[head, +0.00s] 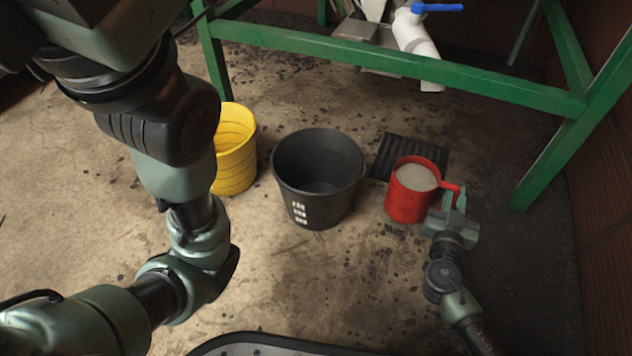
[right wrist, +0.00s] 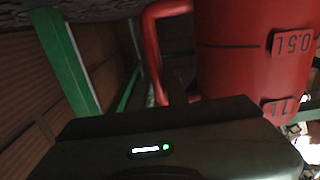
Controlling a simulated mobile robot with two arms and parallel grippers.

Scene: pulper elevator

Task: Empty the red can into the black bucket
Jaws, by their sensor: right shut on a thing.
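The red can (head: 408,196) stands upright, filled near its rim with a pale, light-coloured content. Its handle is on its right side. My right gripper (head: 452,200) is shut on that handle. In the right wrist view the red can (right wrist: 250,60) shows large, with volume marks on its wall and its handle at left. I cannot tell whether the can touches the floor. The black bucket (head: 318,212) stands upright on the floor to the left of the can, and its visible inside looks empty. My left arm crosses the left of the head view; its gripper is not visible.
A yellow bucket (head: 236,150) stands left of the black bucket. A dark ribbed mat (head: 385,158) lies behind the can. A green metal frame (head: 400,65) with a white pipe (head: 415,38) stands behind. The floor in front of the black bucket is clear.

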